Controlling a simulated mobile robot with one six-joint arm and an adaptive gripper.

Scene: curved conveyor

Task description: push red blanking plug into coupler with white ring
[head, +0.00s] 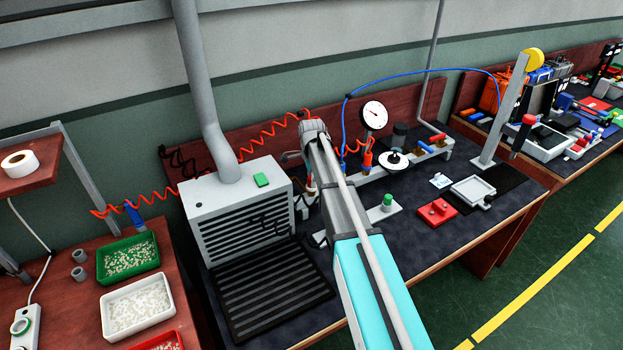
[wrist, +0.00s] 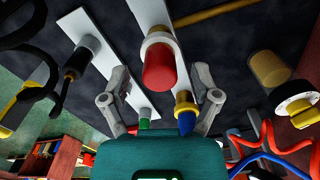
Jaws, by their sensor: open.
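In the wrist view the red blanking plug (wrist: 158,72) is a red cylinder with a rounded end pointing toward the camera. A white ring (wrist: 158,40) encircles it at its far end, on a white rail (wrist: 143,12). The plug looks lined up with the ring, but I cannot tell how deep it sits. My gripper (wrist: 160,78) is open, one grey finger on each side of the plug, with visible gaps. In the head view my arm covers this spot, so plug and ring are hidden there.
Beside the plug is a blue piece with a yellow collar (wrist: 185,108); a green piece (wrist: 143,123) is lower left. The head view shows a grey vented box (head: 240,215), a dial gauge (head: 374,114), a red block (head: 437,212) and coiled red hose (head: 262,137) around the bench.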

